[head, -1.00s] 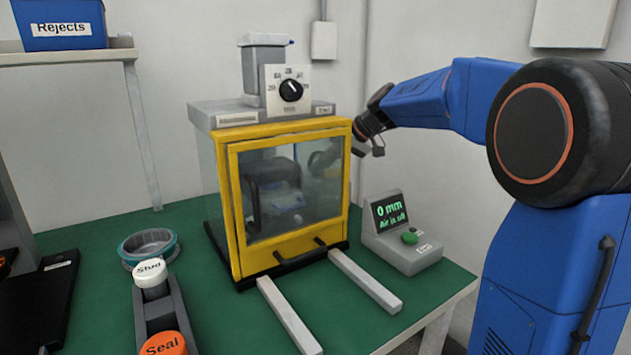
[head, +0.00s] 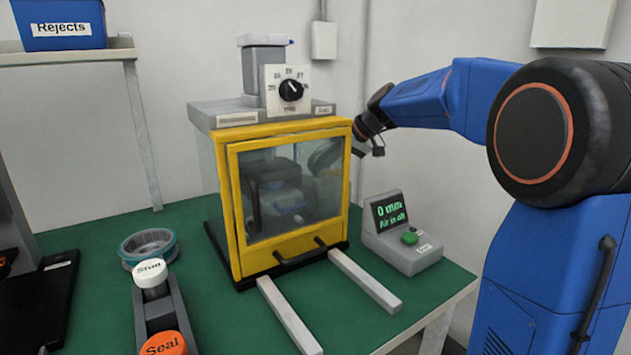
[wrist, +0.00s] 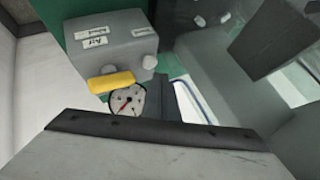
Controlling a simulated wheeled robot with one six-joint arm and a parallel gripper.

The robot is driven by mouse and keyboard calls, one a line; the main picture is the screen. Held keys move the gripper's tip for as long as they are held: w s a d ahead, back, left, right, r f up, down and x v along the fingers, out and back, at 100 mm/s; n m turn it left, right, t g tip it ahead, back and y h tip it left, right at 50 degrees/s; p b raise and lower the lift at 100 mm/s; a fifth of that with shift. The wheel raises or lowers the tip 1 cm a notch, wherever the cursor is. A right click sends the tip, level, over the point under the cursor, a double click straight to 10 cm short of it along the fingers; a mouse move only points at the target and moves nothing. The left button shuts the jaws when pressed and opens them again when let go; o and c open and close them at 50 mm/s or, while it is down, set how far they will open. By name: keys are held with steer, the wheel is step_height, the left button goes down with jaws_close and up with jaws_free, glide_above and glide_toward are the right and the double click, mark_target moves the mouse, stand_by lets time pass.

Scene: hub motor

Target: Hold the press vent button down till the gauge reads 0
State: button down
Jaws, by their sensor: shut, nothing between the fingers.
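The press (head: 285,190) is a yellow-framed clear guard with a grey top, in the middle of the head view. My gripper (head: 370,149) is at the right side of the guard, partly hidden by its own wrist, and is shut and empty. I cannot tell whether this knob is the vent button. A round white gauge (wrist: 126,101) with a red needle sits below the box; its figures are too small to read. I see no finger touching the knob.
A yellow bar (wrist: 111,82) lies just above the gauge. A grey plate with a dark edge (wrist: 150,128) fills the lower wrist view. A console (head: 402,240) with a green button shows "0 mm"; its second line is unclear. Two pale rails (head: 365,280) project in front of the press.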

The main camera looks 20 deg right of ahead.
steer(key=shift+f, duration=0.15)
steer(key=shift+f, duration=0.3)
steer(key=shift+f, duration=0.45)
stand_by(1.4)
stand_by(1.6)
steer(key=shift+r, duration=0.9)
step_height(320, 180, up, 5)
stand_by(0.5)
